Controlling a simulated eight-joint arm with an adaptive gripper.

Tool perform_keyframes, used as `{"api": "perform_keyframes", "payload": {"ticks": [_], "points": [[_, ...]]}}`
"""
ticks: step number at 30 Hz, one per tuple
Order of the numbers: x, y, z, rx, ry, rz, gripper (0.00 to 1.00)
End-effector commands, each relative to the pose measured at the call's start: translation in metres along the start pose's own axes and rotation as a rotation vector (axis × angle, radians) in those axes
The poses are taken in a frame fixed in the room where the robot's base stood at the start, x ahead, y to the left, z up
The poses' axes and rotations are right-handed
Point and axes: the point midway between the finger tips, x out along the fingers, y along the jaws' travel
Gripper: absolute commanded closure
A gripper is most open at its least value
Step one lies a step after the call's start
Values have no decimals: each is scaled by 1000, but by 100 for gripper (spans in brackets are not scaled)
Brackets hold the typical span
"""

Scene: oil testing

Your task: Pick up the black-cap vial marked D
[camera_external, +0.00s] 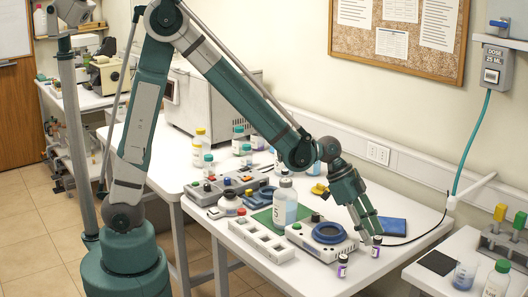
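Two small vials with purple labels stand on the white table near its front right edge. One vial (342,266) is nearer the front, to the right of the white device. The other vial (376,247) stands a little further back and to the right. Their letters are too small to read, and I cannot tell which is marked D. My gripper (370,235) points down just above the further vial, its fingers apart with nothing visible between them. I cannot tell whether a fingertip touches that vial's cap.
A white device with a blue ring (329,233) stands left of the vials. A clear bottle (285,205), a white rack with square holes (262,240) and a blue pad (390,226) are nearby. A side table (430,285) stands at the right.

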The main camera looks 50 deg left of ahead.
Motion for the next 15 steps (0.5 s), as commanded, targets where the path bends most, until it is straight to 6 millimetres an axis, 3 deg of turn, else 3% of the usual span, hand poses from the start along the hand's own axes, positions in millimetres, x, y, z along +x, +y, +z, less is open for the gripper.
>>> {"api": "perform_keyframes", "payload": {"ticks": [8,15], "points": [[2,0,0,0,0,0,66],[20,1,-2,0,0,1,66]]}}
